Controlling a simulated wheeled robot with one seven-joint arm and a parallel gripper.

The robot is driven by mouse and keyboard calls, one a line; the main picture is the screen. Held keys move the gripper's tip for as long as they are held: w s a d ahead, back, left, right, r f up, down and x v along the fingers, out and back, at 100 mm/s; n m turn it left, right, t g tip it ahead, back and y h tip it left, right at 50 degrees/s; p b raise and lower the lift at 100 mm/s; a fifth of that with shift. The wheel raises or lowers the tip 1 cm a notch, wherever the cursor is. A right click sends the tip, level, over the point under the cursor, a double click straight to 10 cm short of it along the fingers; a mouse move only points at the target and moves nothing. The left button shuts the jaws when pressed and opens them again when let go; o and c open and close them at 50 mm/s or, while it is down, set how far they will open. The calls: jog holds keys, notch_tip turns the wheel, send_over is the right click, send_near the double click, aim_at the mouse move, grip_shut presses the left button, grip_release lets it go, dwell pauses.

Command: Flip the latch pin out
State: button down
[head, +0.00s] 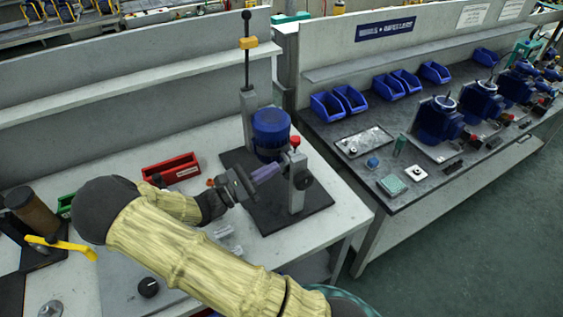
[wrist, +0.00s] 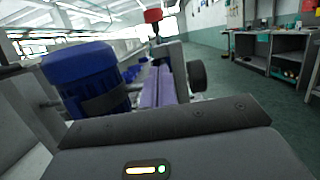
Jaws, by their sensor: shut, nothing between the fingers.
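A grey metal post (head: 298,172) stands on the dark base plate (head: 312,222). It has a red knob (head: 295,141) on top and a round black knob (head: 303,181) on its side. Which part is the latch pin I cannot tell. The red knob (wrist: 153,15) and the black knob (wrist: 197,76) also show in the wrist view. A blue cylindrical pump body (head: 271,129) stands behind the post. My gripper (head: 278,167), with lavender fingers, is shut and empty, close to the post's left side. Whether the fingertips touch it is unclear.
A tall rod with a yellow block (head: 249,43) rises behind the pump body. A red tray (head: 171,168) lies left on the bench. A yellow-handled tool (head: 62,245) is at far left. Another bench with blue bins (head: 327,106) stands right, across a gap.

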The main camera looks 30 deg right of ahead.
jog(key=v, duration=0.6)
jog(key=shift+s+b, duration=0.2)
jog(key=shift+b, duration=0.15)
jog(key=s+d+f+m+g+y+p, duration=0.1)
jog(key=s+d+m+g+y, duration=0.1)
jog(key=s+m+g+y, duration=0.25)
jog(key=s+d+f+m+g+y+p, duration=0.1)
jog(key=s+d+f+m+y+p, duration=0.1)
jog(key=s+m+y, duration=0.35)
jog(key=s+a+r+m+t+y+p, duration=0.2)
jog(key=a+r+m+t+y, duration=0.3)
jog(key=r+m+t+y, duration=0.2)
notch_tip(320, 180, up, 2)
jog(key=m+y, duration=0.1)
jog(key=y, duration=0.2)
jog(key=shift+a+y, duration=0.25)
jog(key=shift+y, duration=0.15)
